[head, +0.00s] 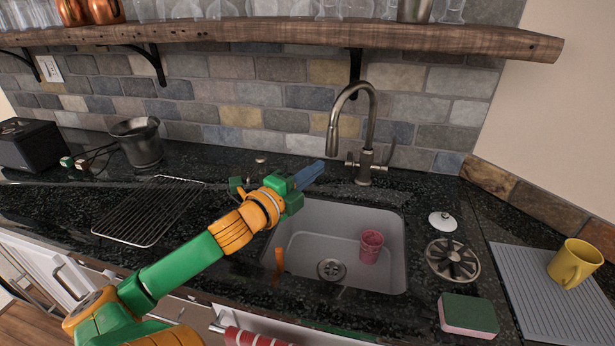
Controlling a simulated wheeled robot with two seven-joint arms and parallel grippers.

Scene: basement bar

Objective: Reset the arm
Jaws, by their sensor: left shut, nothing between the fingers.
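My left arm, green and orange, comes in from the lower left and reaches over the left edge of the sink. My left gripper (309,174) is at its end, over the back left part of the sink and pointing toward the faucet. Its bluish fingers are shut and hold nothing. My right gripper does not show.
The sink (300,245) holds a pink cup (371,246). A faucet (365,130) stands behind it. A wire rack (150,210) lies left. Right are a sponge (468,315), a drain strainer (452,260), and a yellow mug (575,263) on a grey mat (535,300). A shelf (300,32) hangs above.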

